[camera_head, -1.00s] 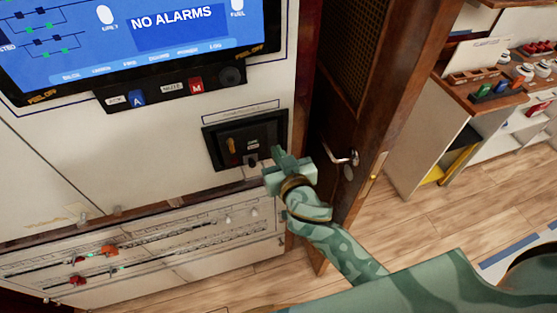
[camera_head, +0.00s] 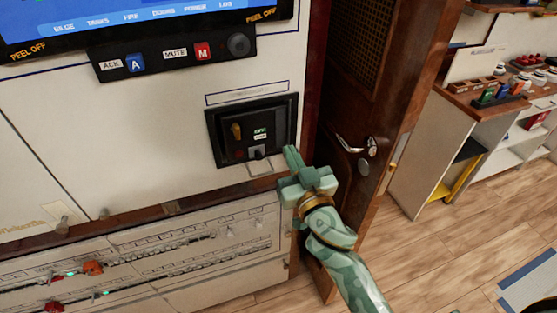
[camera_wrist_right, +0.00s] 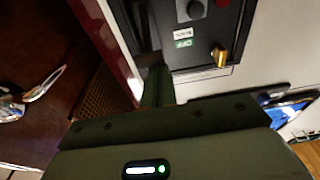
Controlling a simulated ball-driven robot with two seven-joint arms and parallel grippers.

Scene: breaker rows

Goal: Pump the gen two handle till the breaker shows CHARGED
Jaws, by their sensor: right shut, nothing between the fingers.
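The breaker (camera_head: 215,135) is a black-framed unit in the white panel, with a brass lever (camera_head: 236,131), a small white label and a green label. A grey knob or handle end (camera_head: 257,153) sits at its lower edge. The lever (camera_wrist_right: 219,57) and green label (camera_wrist_right: 183,43) also show in the right wrist view; their lettering is too small to read surely. My right gripper (camera_head: 291,157) is shut and empty, just right of the breaker's lower right corner. In the wrist view its fingers (camera_wrist_right: 157,85) lie by the breaker's frame edge. My left gripper is out of view.
A wooden door (camera_head: 365,100) with a metal handle (camera_head: 355,146) stands close right of my right gripper. A lower panel (camera_head: 160,265) with indicator rows lies below the breaker. A screen and a button strip (camera_head: 175,55) are above. Shelves (camera_head: 440,150) stand farther right.

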